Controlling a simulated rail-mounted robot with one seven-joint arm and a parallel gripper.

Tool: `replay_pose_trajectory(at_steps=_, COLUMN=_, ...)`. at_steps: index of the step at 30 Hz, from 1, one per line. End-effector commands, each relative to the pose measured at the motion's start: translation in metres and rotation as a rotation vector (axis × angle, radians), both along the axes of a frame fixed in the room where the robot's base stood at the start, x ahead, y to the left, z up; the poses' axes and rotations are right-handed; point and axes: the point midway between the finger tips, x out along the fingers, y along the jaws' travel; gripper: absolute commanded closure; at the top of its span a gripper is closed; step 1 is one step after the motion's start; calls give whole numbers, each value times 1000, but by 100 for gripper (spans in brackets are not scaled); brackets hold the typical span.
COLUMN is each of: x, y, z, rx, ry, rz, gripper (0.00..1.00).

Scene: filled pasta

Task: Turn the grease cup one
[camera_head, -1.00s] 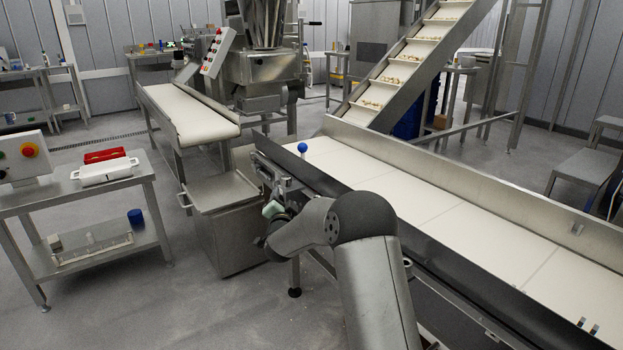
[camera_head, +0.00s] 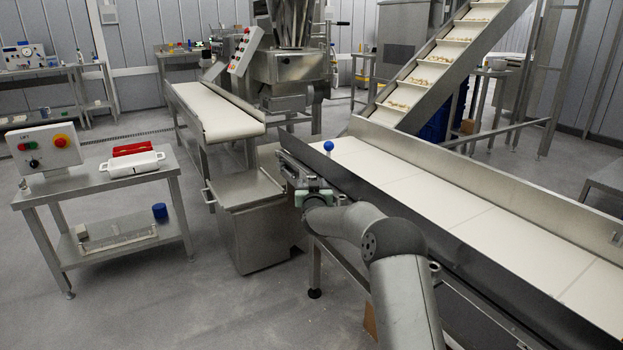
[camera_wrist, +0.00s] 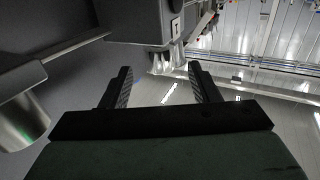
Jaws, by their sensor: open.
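I cannot pick out a grease cup for certain. In the wrist view, my gripper (camera_wrist: 162,82) has its two dark ribbed fingers apart with nothing between them. A small shiny metal part (camera_wrist: 162,62) shows beyond the fingertips, under a grey block (camera_wrist: 145,20); whether it is a grease cup I cannot tell. A blue ball knob (camera_head: 328,146) stands at that conveyor end.
A rounded metal cylinder (camera_wrist: 22,118) is close at the left of the wrist view. A steel bin (camera_head: 246,190) stands left of my arm. A side table (camera_head: 110,180) holds a control box (camera_head: 44,148) and a white tray (camera_head: 132,164). The floor between table and bin is free.

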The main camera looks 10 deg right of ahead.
Motion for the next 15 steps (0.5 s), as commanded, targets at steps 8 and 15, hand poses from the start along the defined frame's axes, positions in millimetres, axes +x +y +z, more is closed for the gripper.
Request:
replay_pose_trajectory(at_steps=8, x=44, y=-4, z=-1, rx=3, ry=-1, rz=-1, gripper=45)
replay_pose_trajectory(at_steps=15, x=65, y=-6, z=0, rx=4, ry=0, rz=-2, gripper=45)
